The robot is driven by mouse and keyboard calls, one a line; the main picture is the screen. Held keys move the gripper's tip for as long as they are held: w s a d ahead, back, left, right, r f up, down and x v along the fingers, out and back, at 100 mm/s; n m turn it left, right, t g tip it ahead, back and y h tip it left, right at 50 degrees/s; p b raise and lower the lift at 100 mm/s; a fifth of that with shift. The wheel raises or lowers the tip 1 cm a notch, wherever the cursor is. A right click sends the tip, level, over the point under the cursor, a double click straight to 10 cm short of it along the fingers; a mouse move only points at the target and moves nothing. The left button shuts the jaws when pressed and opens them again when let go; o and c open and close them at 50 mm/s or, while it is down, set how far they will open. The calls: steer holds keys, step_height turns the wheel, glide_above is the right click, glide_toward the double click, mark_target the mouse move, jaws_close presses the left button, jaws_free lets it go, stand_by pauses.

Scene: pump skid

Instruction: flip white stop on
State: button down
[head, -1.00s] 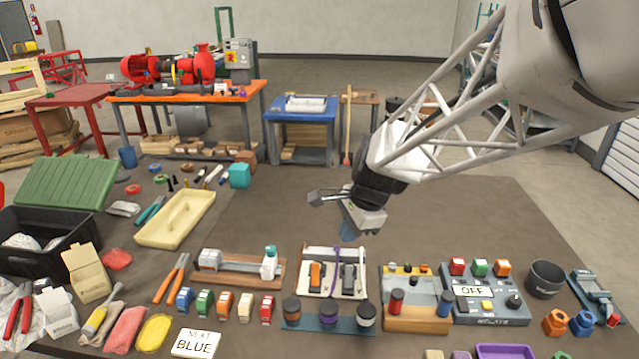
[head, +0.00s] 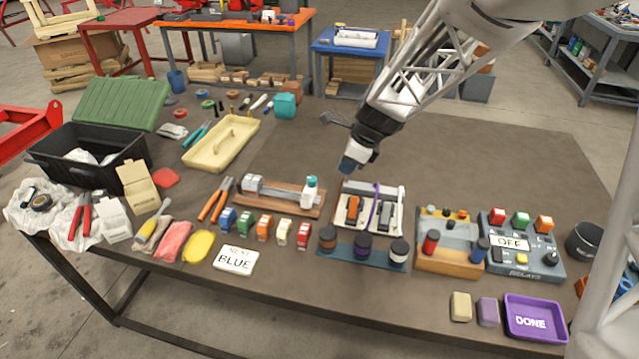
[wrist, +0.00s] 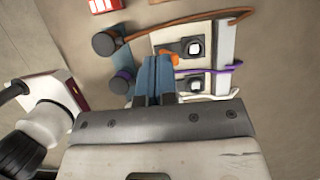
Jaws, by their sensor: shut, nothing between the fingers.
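A cream board (head: 345,219) at the middle front of the table carries an orange lever (head: 353,205) and a second dark-and-white lever (head: 385,216). In the wrist view the board shows two black blocks (wrist: 180,48) with white squares, the orange lever (wrist: 168,57), and orange, purple and white cords (wrist: 212,97). I cannot tell for sure which part is the white stop; the fingers hide some of the board. My gripper (head: 348,166) has blue fingers, also in the wrist view (wrist: 155,65). It is shut and empty, over the board; contact cannot be told.
A wooden block (head: 450,256) and a grey panel reading OFF (head: 522,262) are on the right. Coloured blocks (head: 264,229) stand front left.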

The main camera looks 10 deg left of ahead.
stand_by(0.4)
glide_toward(311, 199)
step_height(311, 199, down, 5)
steer(key=d, duration=0.2)
steer(key=shift+w+a+r, duration=0.1)
steer(key=shift+a, duration=1.9)
